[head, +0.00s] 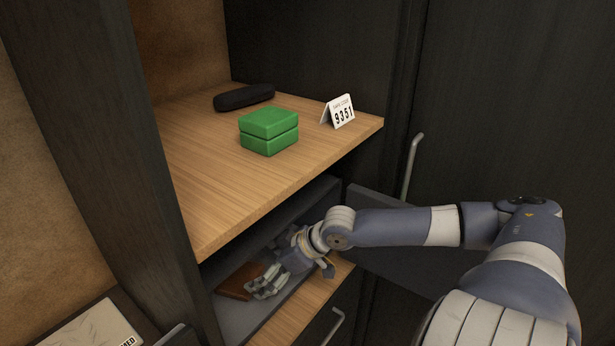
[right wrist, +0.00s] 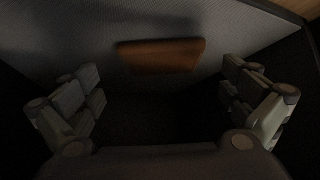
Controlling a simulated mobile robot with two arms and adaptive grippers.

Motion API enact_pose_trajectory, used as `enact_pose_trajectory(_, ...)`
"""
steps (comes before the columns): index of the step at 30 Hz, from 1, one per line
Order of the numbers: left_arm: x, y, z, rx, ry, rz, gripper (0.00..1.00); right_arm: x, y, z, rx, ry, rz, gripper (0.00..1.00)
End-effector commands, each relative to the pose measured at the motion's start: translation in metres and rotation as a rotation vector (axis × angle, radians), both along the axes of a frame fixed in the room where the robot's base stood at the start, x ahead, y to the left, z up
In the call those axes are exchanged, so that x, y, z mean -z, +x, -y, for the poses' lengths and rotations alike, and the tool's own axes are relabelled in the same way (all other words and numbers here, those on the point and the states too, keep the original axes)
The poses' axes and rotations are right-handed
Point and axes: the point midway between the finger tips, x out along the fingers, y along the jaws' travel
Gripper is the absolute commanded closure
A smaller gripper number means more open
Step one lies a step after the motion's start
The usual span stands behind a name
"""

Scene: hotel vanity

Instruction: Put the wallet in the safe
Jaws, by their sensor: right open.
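The brown wallet (head: 238,282) lies on the grey floor inside the open safe (head: 240,320), under the wooden shelf. It also shows in the right wrist view (right wrist: 160,56), ahead of the fingers and apart from them. My right gripper (head: 266,284) reaches into the safe from the right, just beside the wallet. In the right wrist view the right gripper (right wrist: 160,95) has its fingers spread wide with nothing between them. In the head view its fingers overlap the wallet's right end. My left gripper is not in view.
The safe's door (head: 385,235) stands open at the right. A handle (head: 411,165) sticks out of the dark panel.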

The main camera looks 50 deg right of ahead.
Motion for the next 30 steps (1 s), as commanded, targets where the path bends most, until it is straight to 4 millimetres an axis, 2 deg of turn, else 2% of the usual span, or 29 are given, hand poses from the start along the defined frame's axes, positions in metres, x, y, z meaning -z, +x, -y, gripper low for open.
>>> enact_pose_trajectory(8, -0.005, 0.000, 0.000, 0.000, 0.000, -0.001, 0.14, 0.000, -0.015, 0.003, -0.011, 0.000, -0.006, 0.00)
enact_pose_trajectory(22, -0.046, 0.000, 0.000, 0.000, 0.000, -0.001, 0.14, -0.003, -0.042, 0.017, -0.009, 0.001, -0.005, 0.00)
enact_pose_trajectory(30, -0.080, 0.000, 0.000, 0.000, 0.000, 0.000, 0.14, -0.006, -0.068, 0.031, -0.006, 0.002, -0.007, 0.00)
